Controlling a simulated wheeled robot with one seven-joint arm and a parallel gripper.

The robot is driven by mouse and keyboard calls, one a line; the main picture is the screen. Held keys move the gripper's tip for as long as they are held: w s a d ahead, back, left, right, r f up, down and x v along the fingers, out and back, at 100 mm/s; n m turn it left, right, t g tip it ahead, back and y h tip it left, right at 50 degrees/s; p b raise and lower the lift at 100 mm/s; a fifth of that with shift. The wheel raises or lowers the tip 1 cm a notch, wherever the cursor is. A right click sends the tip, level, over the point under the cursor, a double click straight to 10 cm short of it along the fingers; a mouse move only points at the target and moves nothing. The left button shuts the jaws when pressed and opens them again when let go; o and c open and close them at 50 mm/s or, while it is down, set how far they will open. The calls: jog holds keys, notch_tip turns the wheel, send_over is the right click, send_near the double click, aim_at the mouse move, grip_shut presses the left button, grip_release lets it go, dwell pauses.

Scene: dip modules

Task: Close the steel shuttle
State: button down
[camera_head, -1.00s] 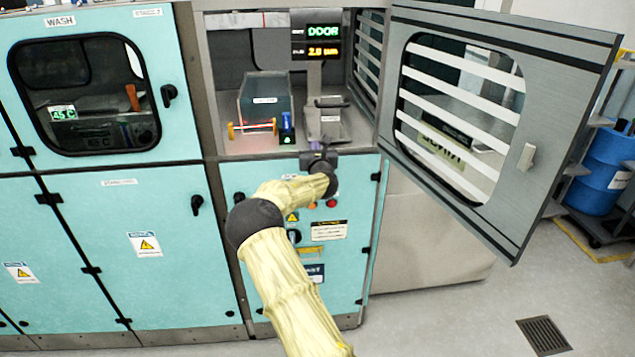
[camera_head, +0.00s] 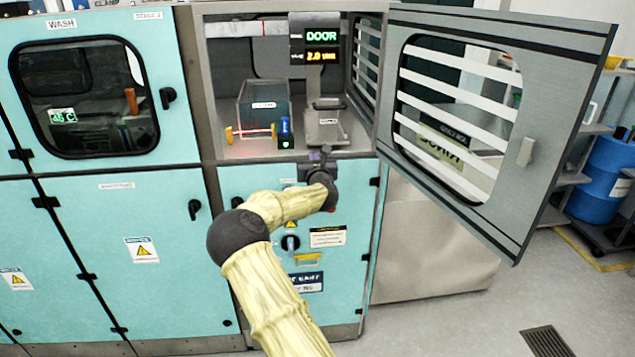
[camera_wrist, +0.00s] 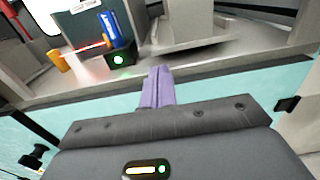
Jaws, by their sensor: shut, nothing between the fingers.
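A grey steel carriage (camera_head: 325,125) with a raised handle bar stands in the open chamber; I take it to be the steel shuttle, but its label is unreadable. In the wrist view its lower part (camera_wrist: 195,30) shows beyond my fingers. My gripper (camera_head: 323,154) is at the chamber's front edge, just below and in front of the carriage. In the wrist view the purple fingers of my gripper (camera_wrist: 158,72) are together and empty, pointing into the chamber. I cannot tell whether they touch anything. The chamber's grey steel door (camera_head: 545,150) with a slatted window stands wide open to the right.
A grey bin (camera_head: 262,103) stands left of the carriage, with a red beam and orange posts before it. A small blue device (camera_head: 286,130) with a green light sits between them. A display (camera_head: 320,37) reads DOOR.

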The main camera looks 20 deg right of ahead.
jog(key=b+v, duration=0.1)
jog(key=v, duration=0.8)
jog(key=shift+b, duration=0.4)
jog(key=c, duration=2.1)
grip_release()
